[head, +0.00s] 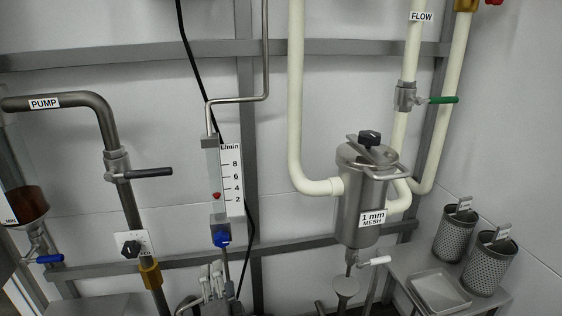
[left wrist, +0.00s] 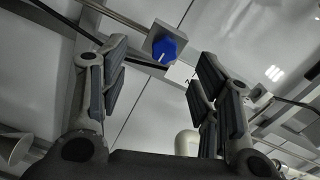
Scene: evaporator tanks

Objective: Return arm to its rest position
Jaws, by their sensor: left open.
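My left gripper (head: 212,274) shows at the bottom of the head view, below the flow meter with the blue knob (head: 221,238). In the left wrist view its two fingers stand apart, and the gripper (left wrist: 162,58) is open with nothing between the pads. The blue knob (left wrist: 168,46) shows beyond the fingertips there, apart from them as far as I can tell. Most of my left arm is hidden below the head view's edge. My right gripper is not in view.
A strainer canister (head: 360,205) labelled 1 mm mesh hangs right of the flow meter. Right of it, a small table (head: 401,270) holds a tray (head: 437,301) and mesh baskets (head: 488,265). The PUMP pipe with a black-handled valve (head: 148,173) stands at left.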

